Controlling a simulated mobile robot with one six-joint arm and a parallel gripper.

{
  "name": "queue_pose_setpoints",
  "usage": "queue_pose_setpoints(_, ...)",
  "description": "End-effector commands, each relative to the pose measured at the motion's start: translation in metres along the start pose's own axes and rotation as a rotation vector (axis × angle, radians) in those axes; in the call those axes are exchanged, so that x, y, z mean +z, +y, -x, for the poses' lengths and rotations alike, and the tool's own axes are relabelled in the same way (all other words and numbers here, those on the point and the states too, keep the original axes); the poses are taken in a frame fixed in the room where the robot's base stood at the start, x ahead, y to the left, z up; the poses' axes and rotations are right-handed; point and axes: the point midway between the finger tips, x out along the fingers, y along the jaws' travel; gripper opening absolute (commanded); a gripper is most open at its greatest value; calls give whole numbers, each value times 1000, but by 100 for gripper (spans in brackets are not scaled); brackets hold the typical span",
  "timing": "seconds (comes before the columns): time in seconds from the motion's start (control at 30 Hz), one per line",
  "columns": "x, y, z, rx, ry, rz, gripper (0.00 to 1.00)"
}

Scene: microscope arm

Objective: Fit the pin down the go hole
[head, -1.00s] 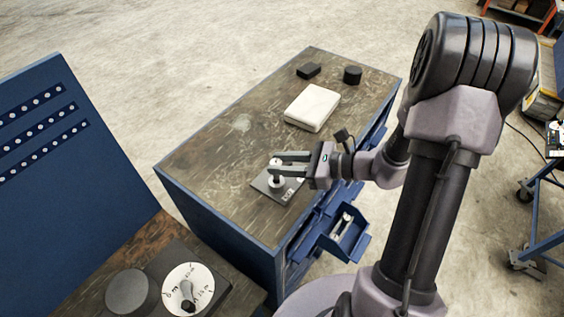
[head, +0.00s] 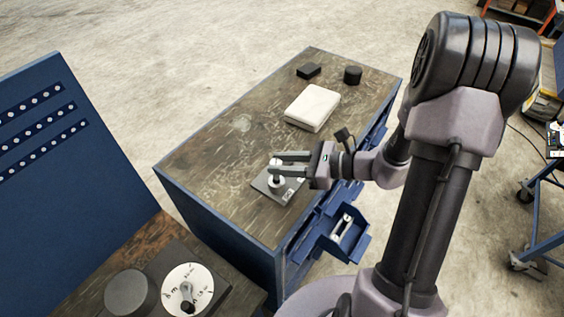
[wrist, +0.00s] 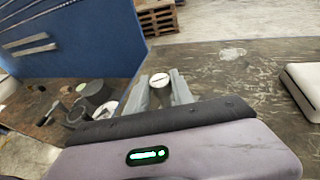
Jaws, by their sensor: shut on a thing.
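My gripper (head: 285,170) reaches out over the near part of the wooden bench top, with its fingers around a pale pin (head: 275,181). The pin stands over a dark plate (head: 266,194) with white label marks. In the wrist view, the pin's round white top (wrist: 159,81) shows between the two grey fingers (wrist: 164,88) of my gripper. The pin looks about upright. Its lower end and the go hole are hidden, so I cannot tell whether it is in a hole.
A white box (head: 312,108) lies farther back on the bench top (head: 205,160), with a black block (head: 309,70) and a black cylinder (head: 352,75) behind it. An open blue drawer (head: 349,240) juts from the bench front. A dial gauge (head: 187,288) stands on another bench.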

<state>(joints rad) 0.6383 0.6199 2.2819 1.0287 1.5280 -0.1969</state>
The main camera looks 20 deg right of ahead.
Motion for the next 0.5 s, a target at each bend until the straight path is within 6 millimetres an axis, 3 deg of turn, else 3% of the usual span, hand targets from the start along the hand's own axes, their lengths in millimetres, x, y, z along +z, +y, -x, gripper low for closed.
queue_pose_setpoints(0.5, -13, 0, -4, 0, 0, 0, 0)
